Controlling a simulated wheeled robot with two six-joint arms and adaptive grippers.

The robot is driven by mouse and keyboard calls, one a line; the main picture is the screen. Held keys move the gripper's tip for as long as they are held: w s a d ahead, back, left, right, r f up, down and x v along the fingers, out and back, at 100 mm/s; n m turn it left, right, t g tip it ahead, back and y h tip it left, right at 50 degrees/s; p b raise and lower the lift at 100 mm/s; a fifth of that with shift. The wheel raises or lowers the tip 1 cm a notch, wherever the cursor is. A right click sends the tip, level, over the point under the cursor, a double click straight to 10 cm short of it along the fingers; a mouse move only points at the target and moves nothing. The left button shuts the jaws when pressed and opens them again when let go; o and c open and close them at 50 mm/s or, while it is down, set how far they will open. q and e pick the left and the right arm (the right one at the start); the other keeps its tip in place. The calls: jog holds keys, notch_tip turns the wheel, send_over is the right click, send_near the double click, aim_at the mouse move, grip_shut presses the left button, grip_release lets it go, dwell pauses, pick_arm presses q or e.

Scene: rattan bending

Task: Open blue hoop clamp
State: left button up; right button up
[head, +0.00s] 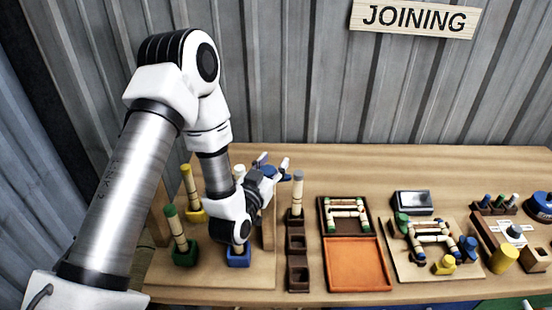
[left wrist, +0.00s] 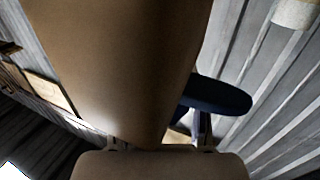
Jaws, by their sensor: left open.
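My left gripper (head: 273,167) is open at the back of the left wooden board, with its fingers pointing away to the back right. A small dark blue part (head: 285,177), perhaps the blue hoop clamp's handle, shows just beside the fingers. In the left wrist view a dark blue rounded knob (left wrist: 220,95) on a stem stands right of a large brown wooden surface close to the camera. I cannot tell whether the gripper touches it. A blue base (head: 238,257) sits at the board's front, below my wrist. My arm hides much of the clamp. My right gripper is not in view.
A green post (head: 180,240) and a yellow post (head: 191,190) stand left of my wrist. A wooden upright (head: 268,228) is close to its right. A dark rack (head: 297,245), an orange tray (head: 358,264) and a jointed-rod board (head: 408,265) lie further right. The table's back is clear.

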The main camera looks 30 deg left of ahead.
pick_arm(q)
jog(key=shift+s+r, duration=0.1)
jog(key=shift+s, duration=0.15)
jog(key=shift+c, duration=0.7)
jog(key=c, duration=0.7)
jog(key=shift+o, duration=0.2)
jog(key=shift+w, duration=0.1)
jog(key=shift+y+b, duration=0.3)
jog(key=shift+b, duration=0.05)
jog(key=shift+n, duration=0.3)
jog(key=shift+a+f+n+g+y+b, duration=0.15)
jog(key=shift+f+n+g+y+b, duration=0.15)
jog(key=shift+n+y+b, duration=0.45)
jog(key=shift+c, duration=0.2)
jog(key=shift+m, duration=0.25)
